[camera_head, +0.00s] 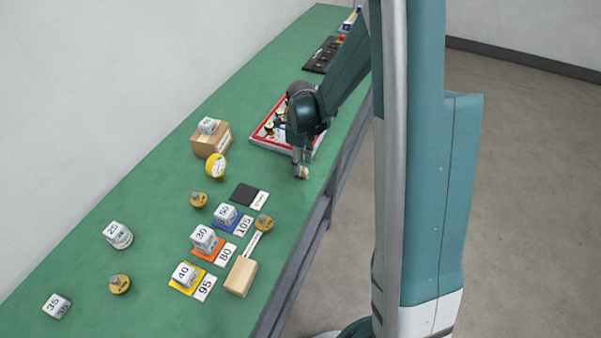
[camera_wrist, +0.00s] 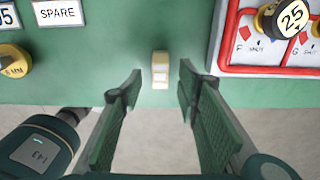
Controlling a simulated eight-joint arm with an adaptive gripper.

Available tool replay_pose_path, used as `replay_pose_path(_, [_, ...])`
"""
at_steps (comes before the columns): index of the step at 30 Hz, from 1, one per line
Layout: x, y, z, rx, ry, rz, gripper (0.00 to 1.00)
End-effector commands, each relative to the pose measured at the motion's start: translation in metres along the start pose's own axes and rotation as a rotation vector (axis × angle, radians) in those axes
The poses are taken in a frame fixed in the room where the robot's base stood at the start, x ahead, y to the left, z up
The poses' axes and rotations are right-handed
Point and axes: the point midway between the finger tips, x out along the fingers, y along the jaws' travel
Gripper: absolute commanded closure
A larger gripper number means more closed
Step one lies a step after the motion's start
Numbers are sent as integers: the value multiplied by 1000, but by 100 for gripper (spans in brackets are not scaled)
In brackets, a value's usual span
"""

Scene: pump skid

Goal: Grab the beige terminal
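The beige terminal (camera_wrist: 160,70) is a small upright-looking block at the bench edge in the wrist view, seen just beyond and between my fingertips. In the head view the terminal (camera_head: 303,173) is a small pale piece by the bench's right edge, partly covered by my fingers. My gripper (camera_wrist: 158,86) is open, with a finger on each side of the terminal's line and a gap to both.
The red-framed tray (camera_wrist: 225,58) with dark knobs lies close right of the terminal in the wrist view. A SPARE label (camera_wrist: 59,12) and a yellow-based knob (camera_wrist: 14,60) are left. Numbered blocks and coloured pads stand nearer on the green bench (camera_head: 150,195). Floor lies beyond its edge.

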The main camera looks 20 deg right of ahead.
Motion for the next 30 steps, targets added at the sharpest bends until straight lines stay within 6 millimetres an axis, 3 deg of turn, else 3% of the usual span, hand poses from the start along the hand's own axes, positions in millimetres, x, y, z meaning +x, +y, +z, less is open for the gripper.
replay_pose_path(10, [29, -1, 1, 0, 0, 0, 67])
replay_pose_path(28, [31, 0, 1, 0, 0, 0, 67])
replay_pose_path(30, [31, 0, 1, 0, 0, 0, 74])
